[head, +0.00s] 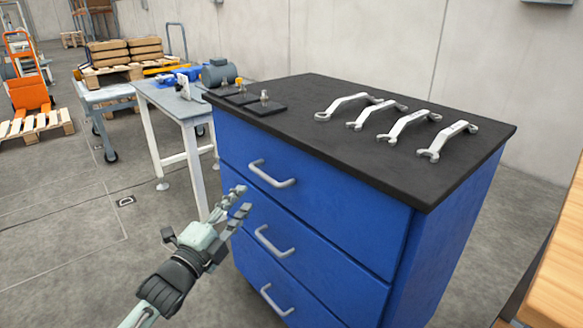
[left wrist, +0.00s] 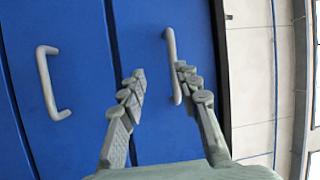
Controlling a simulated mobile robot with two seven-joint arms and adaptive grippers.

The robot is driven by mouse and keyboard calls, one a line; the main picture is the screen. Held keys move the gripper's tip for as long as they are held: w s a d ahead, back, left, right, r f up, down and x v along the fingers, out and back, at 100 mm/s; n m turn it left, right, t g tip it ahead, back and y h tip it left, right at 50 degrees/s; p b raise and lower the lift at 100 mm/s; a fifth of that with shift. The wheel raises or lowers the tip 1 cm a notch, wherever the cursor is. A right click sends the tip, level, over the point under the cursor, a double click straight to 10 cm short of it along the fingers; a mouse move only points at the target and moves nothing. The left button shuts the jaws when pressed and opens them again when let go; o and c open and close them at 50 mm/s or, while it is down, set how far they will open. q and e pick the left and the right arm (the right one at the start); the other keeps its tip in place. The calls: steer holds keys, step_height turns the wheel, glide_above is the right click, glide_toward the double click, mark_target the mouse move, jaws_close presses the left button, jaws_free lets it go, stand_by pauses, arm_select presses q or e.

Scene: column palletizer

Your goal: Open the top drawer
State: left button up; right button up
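A blue cabinet (head: 330,215) with a black top stands in the middle of the head view. Three drawers show on its front, each with a grey bar handle. The top drawer (head: 335,198) looks closed; its handle (head: 272,174) also shows in the left wrist view (left wrist: 172,62). My left gripper (head: 240,201) is open and empty, in front of the drawers, below and left of the top handle. In the left wrist view, the top handle appears between my left fingertips (left wrist: 160,72), nearer the right one; I cannot tell the depth gap. My right gripper is not in view.
The middle drawer's handle (head: 273,242) and the bottom drawer's handle (head: 276,300) lie below. Several wrenches (head: 395,122) lie on the cabinet top. A white workbench (head: 188,104) stands behind to the left. A wooden surface (head: 560,270) is at the right edge.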

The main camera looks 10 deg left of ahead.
mark_target(261, 172)
arm_select(q)
steer(key=shift+m+t+h, duration=0.3)
steer(key=shift+m, duration=0.2)
steer(key=x, duration=0.3)
steer(key=r+x, duration=0.1)
steer(key=x, duration=0.5)
steer(key=shift+s+d+r, duration=0.2)
steer(key=shift+d, duration=0.05)
jaws_close()
